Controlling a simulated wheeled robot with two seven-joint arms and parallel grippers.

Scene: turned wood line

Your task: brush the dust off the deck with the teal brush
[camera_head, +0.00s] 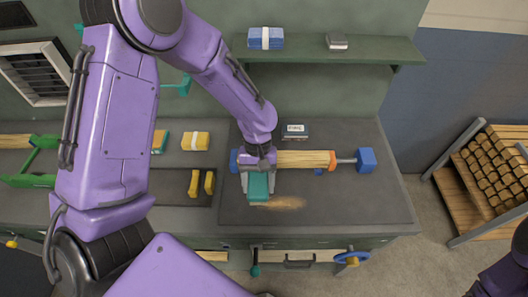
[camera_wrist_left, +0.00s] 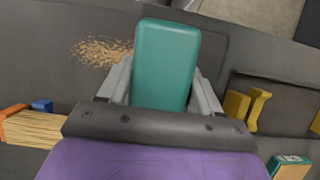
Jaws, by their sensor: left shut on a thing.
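My left gripper (camera_head: 257,172) is shut on the teal brush (camera_head: 258,188), low over the dark deck (camera_head: 345,205). In the left wrist view the teal brush (camera_wrist_left: 166,62) sits between the two grey fingers, and its bristles are hidden. A patch of tan dust (camera_head: 282,203) lies on the deck just right of the brush in the head view. The dust (camera_wrist_left: 102,51) also shows left of the brush in the left wrist view. I cannot tell whether the brush touches the deck. My right gripper is not in view.
A wooden piece (camera_head: 305,159) between blue holders (camera_head: 366,160) lies behind the dust. A small box (camera_head: 294,131) stands behind it. Yellow pieces (camera_head: 194,183) lie in a dark tray to the left. The deck is clear at the front right.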

